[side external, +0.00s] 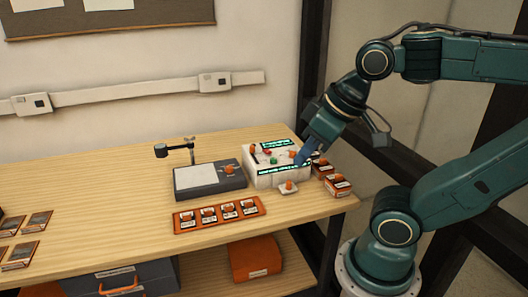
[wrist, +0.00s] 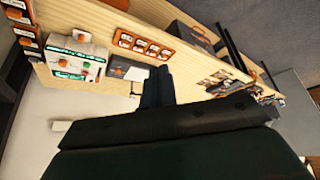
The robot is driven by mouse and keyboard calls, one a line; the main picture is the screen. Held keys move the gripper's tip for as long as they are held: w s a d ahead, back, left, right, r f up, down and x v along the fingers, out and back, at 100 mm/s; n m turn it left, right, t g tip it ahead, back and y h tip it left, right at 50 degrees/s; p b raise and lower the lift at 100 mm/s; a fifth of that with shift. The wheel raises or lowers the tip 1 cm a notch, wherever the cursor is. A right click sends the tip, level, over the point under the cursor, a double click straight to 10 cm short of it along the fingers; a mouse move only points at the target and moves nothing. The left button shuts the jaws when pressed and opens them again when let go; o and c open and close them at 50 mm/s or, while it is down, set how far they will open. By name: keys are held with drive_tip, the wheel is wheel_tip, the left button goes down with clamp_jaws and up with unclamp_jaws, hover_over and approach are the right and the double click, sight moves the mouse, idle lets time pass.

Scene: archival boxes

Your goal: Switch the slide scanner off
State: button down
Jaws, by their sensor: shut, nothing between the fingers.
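The slide scanner appears to be the white box (side external: 254,167) at the right end of the bench. It has green lit strips, small red and green buttons and orange knobs on top. It also shows at the upper left of the wrist view (wrist: 88,46). My gripper (side external: 300,162) is shut and empty, pointing down at the right part of the box in the side view; whether it touches is unclear. It hides part of the top there. In the wrist view my gripper (wrist: 158,84) is seen against the bench, right of the box. No label naming a power switch is readable.
A grey device (side external: 222,185) with a pale panel, orange knob and lamp arm stands left of the box. An orange slide tray (side external: 218,213) lies in front. Small orange-topped boxes (side external: 338,186) stand right, near the bench edge. The bench's middle left is clear.

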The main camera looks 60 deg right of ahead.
drive_tip(key=c, duration=2)
unclamp_jaws()
drive_tip(key=shift+s+f, duration=0.1)
drive_tip(key=shift+s, duration=0.05)
drive_tip(key=o, duration=0.7)
drive_tip(key=shift+w, duration=0.25)
drive_tip(key=w+d+r+m+g, duration=0.1)
drive_tip(key=w+d+r, duration=0.1)
drive_tip(key=w, duration=0.3)
drive_tip(key=w+d+r+m, duration=0.1)
drive_tip(key=w+d+r, duration=0.2)
drive_tip(key=w, duration=0.1)
drive_tip(key=m+g, duration=0.5)
drive_tip(key=m, duration=0.2)
hover_over(266, 149)
wheel_tip(266, 149, down, 13)
drive_tip(key=shift+a+f, duration=0.15)
drive_tip(key=shift+f, duration=0.1)
wheel_tip(266, 149, down, 14)
drive_tip(key=shift+r, duration=0.15)
